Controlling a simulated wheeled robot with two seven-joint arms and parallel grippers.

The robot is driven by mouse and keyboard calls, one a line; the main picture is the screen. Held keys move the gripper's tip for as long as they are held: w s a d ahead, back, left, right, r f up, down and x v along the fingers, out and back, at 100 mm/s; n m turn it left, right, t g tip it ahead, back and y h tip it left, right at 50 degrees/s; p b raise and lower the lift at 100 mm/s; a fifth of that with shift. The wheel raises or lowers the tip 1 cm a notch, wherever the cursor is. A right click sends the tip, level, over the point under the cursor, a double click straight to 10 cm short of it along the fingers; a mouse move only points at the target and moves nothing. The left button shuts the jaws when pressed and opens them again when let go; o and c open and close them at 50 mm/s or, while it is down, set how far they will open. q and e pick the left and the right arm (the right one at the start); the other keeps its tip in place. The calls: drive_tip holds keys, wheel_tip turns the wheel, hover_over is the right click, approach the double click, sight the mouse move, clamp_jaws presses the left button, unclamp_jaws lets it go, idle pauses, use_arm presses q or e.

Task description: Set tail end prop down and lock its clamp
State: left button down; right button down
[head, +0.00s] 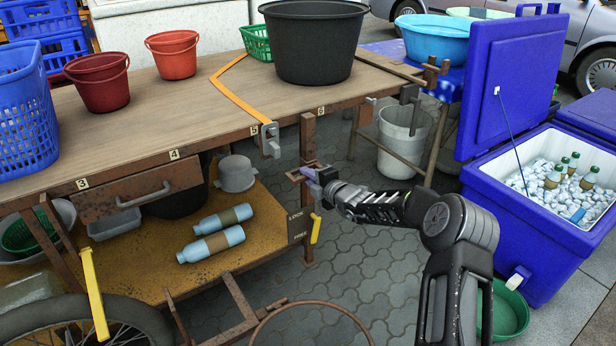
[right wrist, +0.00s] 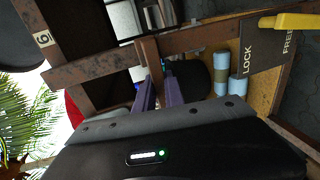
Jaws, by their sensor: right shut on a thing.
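The tail end prop (head: 307,140) is a rusty upright post under the table's near right corner, by the number 6. My right gripper (head: 308,173) is shut on a rusty bar or handle at the prop. In the right wrist view its purple fingers (right wrist: 159,92) are on either side of the brown bar (right wrist: 152,58). Below my gripper is a dark plate (head: 299,222) marked LOCK above and FREE below. The yellow clamp lever (head: 315,229) hangs down beside FREE; it also shows in the right wrist view (right wrist: 289,21). I cannot tell whether the prop's foot touches the paving.
The wooden table (head: 200,105) carries red buckets and a black tub (head: 314,45). Two blue bottles (head: 211,243) lie on the lower shelf. A rusty hoop (head: 312,304) is at the front. A blue cooler (head: 540,200) stands right of my arm. Paving between is mostly clear.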

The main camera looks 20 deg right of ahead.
idle(0.8)
wheel_tip(320, 180, down, 11)
drive_tip(key=b, duration=0.3)
drive_tip(key=shift+r, duration=0.15)
drive_tip(key=c, duration=1.7)
unclamp_jaws()
drive_tip(key=shift+o, duration=1.2)
drive_tip(key=shift+r, duration=0.1)
